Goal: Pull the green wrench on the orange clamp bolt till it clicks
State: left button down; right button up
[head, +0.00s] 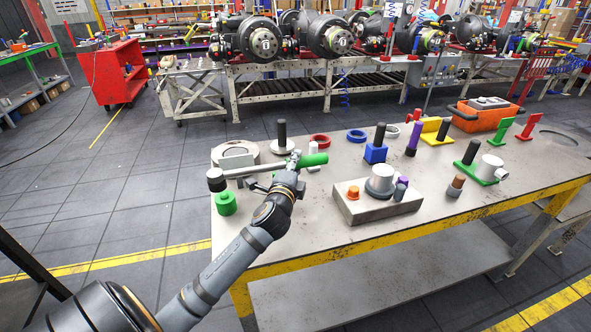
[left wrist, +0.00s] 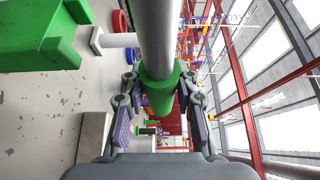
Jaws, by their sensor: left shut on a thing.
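The green wrench has a long grey shaft (head: 250,169) and a green handle (head: 313,160). Its dark and white head end (head: 216,181) is at the table's left edge. My left gripper (head: 291,176) is shut around it at the handle. In the left wrist view the green grip (left wrist: 160,84) sits between the fingers, with the grey shaft (left wrist: 155,35) running up. The orange clamp bolt (head: 353,192) stands on a grey fixture block (head: 375,211), to the right of my left gripper and apart from the wrench. My right gripper is not in view.
A green cylinder (head: 226,204) is at the left edge, close under the wrench head. A black-handled tool (head: 282,137), red ring (head: 319,140) and blue block (head: 376,153) stand behind. The grey tabletop (head: 310,212) left of the fixture block is clear.

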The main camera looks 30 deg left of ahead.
pick_arm(q)
jog(key=s+d+r+p, duration=0.3)
jog(key=s+d+r, duration=0.3)
jog(key=s, duration=0.3)
jog(key=shift+s+d+r, duration=0.15)
jog(key=shift+s+r, duration=0.05)
jog(key=shift+r, duration=0.25)
